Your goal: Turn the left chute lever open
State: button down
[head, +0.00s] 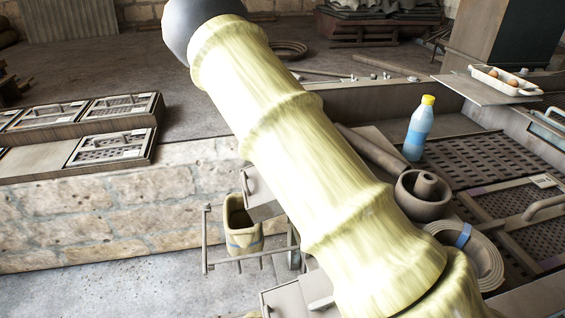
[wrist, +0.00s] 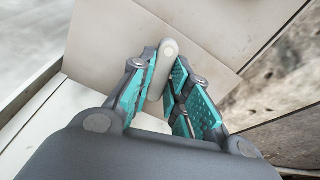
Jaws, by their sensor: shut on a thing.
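In the wrist view a pale rounded lever (wrist: 169,50) stands out from a flat beige plate (wrist: 110,40). My gripper (wrist: 163,78) has its teal-padded fingers on either side of the lever, closed on it. In the head view my gripper is not visible; my pale yellow arm covers the middle. Beside the arm, a small beige box with a handle (head: 262,193) shows at the left, and another pale box with a handle (head: 315,300) is lower down. I cannot tell from the head view which one my gripper holds.
A tan bucket (head: 241,238) hangs by a thin metal frame (head: 207,240) left of my arm. Right of the arm are a blue bottle (head: 418,128), a brown pot (head: 422,194) and a coiled belt (head: 485,262). A stone wall (head: 100,215) runs along the left.

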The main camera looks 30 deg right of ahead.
jog(key=shift+m, duration=1.5)
jog(key=c, duration=1.4)
grip_release()
jog(key=shift+o, duration=0.2)
jog(key=shift+r, duration=0.1)
jog(key=v, duration=1.1)
jog(key=shift+a+r, duration=0.25)
jog(key=shift+r, duration=0.15)
